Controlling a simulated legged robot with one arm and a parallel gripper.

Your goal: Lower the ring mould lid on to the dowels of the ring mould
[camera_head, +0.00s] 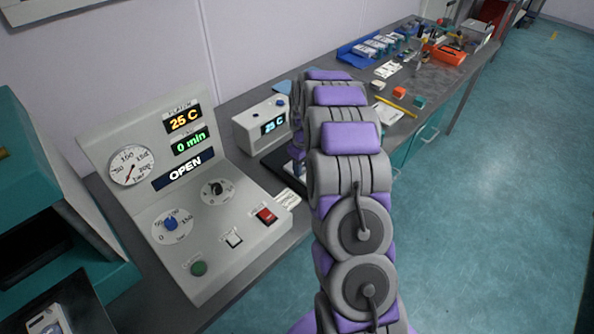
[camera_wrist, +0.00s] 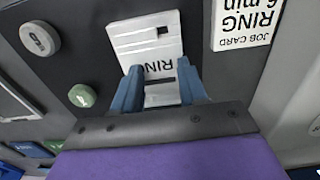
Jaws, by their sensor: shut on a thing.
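In the wrist view, my gripper (camera_wrist: 159,84) has its two blue fingers shut on a dark bar. The bar crosses a pale plate marked "RING", which looks like the ring mould lid (camera_wrist: 145,38). The plate has thin lines and a small dark square on it. I cannot make out the ring mould or its dowels as separate things; the plate and fingers may cover them. I cannot tell whether the plate touches anything below it.
A job card (camera_wrist: 245,20) lies right of the plate. A grey round knob (camera_wrist: 40,38) and a green button (camera_wrist: 82,95) are at its left.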

